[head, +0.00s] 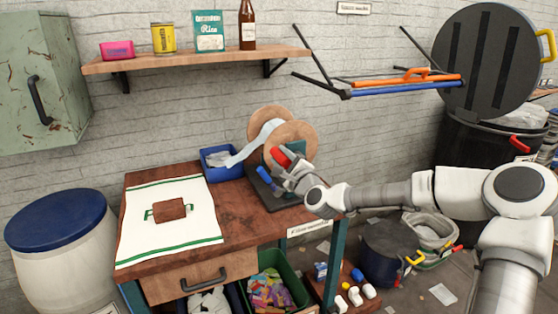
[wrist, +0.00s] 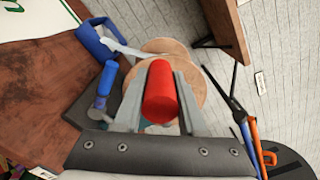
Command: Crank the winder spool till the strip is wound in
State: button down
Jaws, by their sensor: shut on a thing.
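The winder spool has two round wooden discs (head: 297,136) and stands at the right end of the wooden workbench (head: 245,210). A pale strip (head: 258,141) runs from between the discs down to a blue bin (head: 220,174). My gripper (head: 287,168) is shut on the red crank handle (head: 279,157). In the wrist view the red handle (wrist: 160,92) sits between both fingers, with a wooden disc (wrist: 188,72) behind it. The strip (wrist: 122,47) also shows there, leading to the blue bin (wrist: 98,38). My gripper hides part of the winder's stand and crank.
A blue-handled part (head: 264,175) stands beside the winder on its dark base. A white cloth (head: 170,218) with a brown block (head: 169,209) lies on the bench's left. A shelf (head: 200,60) with goods is above. A green crate (head: 272,283) sits below.

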jog(key=shift+w+d+r+m+p, duration=0.2)
jog(key=shift+d+r+m, duration=0.5)
jog(key=shift+m, duration=0.35)
jog(key=shift+w+d+r+m+p, duration=0.25)
jog(key=shift+d+r+m, duration=0.4)
jog(key=shift+m, duration=0.45)
jog(key=shift+w+d+r+m+p, duration=0.2)
jog(key=shift+d+r+m, duration=0.3)
jog(key=shift+r+m, duration=0.45)
jog(key=shift+d+m, duration=0.15)
jog(key=shift+m, duration=0.15)
jog(key=c, duration=0.5)
grip_release()
jog(key=shift+f, duration=0.1)
jog(key=v, duration=1.7)
jog(key=shift+s+p, duration=0.2)
jog(key=shift+p, duration=0.15)
